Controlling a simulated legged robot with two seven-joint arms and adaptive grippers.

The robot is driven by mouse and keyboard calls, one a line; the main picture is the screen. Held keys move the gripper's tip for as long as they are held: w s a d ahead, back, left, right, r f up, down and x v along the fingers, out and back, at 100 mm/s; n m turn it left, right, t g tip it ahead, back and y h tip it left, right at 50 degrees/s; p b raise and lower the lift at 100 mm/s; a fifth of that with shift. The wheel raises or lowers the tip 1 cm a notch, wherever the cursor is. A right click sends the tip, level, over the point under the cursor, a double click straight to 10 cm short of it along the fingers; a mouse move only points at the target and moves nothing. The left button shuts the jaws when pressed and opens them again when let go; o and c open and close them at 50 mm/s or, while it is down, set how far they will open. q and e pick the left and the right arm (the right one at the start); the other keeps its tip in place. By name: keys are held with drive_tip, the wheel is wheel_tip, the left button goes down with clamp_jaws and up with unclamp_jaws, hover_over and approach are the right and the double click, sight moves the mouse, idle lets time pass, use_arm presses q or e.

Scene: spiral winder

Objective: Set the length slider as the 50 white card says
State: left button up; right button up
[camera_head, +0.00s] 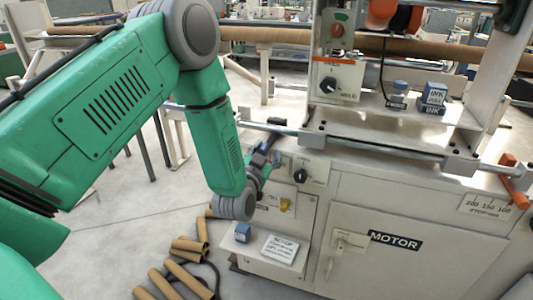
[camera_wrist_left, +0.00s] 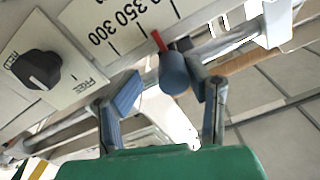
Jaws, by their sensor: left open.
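The length slider's blue-grey knob (camera_wrist_left: 174,73) hangs under the white scale in the left wrist view. Its red pointer (camera_wrist_left: 157,40) stands close to the tick by 350, on the side away from 300. My left gripper (camera_wrist_left: 168,92) is open, with one finger on each side of the knob; I cannot tell whether either touches it. In the head view my left gripper (camera_head: 263,160) is at the machine's left end, small and partly hidden by its arm. A white card (camera_head: 280,249) lies on the low shelf; its print is too small to read. My right gripper is out of view.
A metal rail (camera_head: 370,146) runs along the machine front. A blue box (camera_head: 242,232) stands beside the card. Cardboard tubes (camera_head: 182,277) lie on the floor. An orange handle (camera_head: 514,182) is at the right.

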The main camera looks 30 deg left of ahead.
use_arm(q)
drive_tip(key=shift+w+d+r, duration=0.1)
drive_tip(key=shift+d+r, duration=0.1)
drive_tip(key=shift+d, duration=0.2)
drive_tip(key=shift+a+f, duration=0.15)
drive_tip(key=shift+a, duration=0.3)
drive_tip(key=shift+c, duration=1.2)
drive_tip(key=shift+a+f, duration=0.1)
drive_tip(key=shift+a, duration=0.25)
drive_tip(key=c, duration=0.7)
drive_tip(key=shift+a, duration=0.25)
clamp_jaws()
drive_tip(key=shift+s+a+p, duration=0.25)
drive_tip(key=shift+a+p, duration=0.1)
drive_tip(key=shift+a, duration=0.25)
drive_tip(key=shift+s+a, duration=0.2)
drive_tip(key=shift+a, duration=0.55)
drive_tip(key=o, duration=0.9)
unclamp_jaws()
drive_tip(key=shift+a, duration=0.15)
drive_tip(key=shift+o, duration=0.2)
drive_tip(key=v, duration=1.2)
drive_tip(key=shift+f, duration=0.15)
